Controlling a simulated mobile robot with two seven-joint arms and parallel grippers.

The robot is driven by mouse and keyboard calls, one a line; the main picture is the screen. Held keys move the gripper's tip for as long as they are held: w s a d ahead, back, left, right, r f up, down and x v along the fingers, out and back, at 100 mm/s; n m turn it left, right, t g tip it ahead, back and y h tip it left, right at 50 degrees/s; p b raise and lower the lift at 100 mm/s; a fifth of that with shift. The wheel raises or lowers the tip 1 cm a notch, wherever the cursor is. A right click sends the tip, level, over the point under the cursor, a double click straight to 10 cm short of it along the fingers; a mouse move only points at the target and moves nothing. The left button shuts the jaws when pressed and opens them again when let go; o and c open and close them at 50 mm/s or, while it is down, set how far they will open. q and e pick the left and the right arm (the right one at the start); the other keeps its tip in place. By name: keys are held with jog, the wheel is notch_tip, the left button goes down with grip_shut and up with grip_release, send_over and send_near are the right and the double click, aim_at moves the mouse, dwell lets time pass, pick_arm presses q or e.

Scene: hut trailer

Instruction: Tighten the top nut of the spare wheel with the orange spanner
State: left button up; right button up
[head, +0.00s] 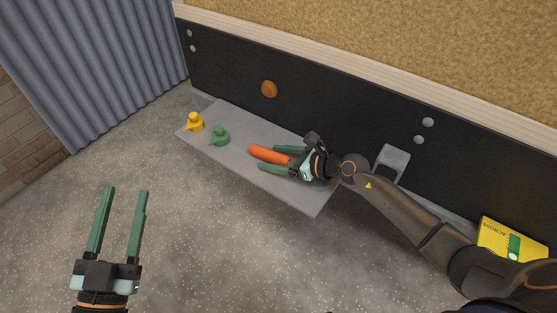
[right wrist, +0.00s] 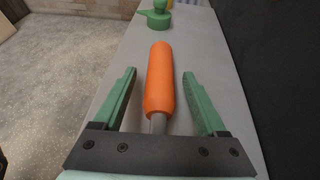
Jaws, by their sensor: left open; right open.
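The orange spanner (head: 268,154) lies on a grey shelf (head: 232,157), with its handle pointing left and its other end hidden under my right gripper in the head view. My right gripper (head: 274,159) is open, with one finger on each side of the spanner. In the right wrist view the spanner's orange handle (right wrist: 160,80) and part of its metal shank show between the two fingers, with gaps on both sides. My left gripper (head: 125,190) is open and empty above the ground at the lower left. The spare wheel and its nuts are not in view.
A yellow piece (head: 194,122) and a green piece (head: 219,135) stand at the shelf's left end. A black panel (head: 330,109) with an orange disc (head: 269,89) rises behind the shelf. A yellow box (head: 500,238) is at the right. The ground in front is clear.

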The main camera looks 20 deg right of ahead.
grip_shut()
dwell(0.5)
dwell(0.3)
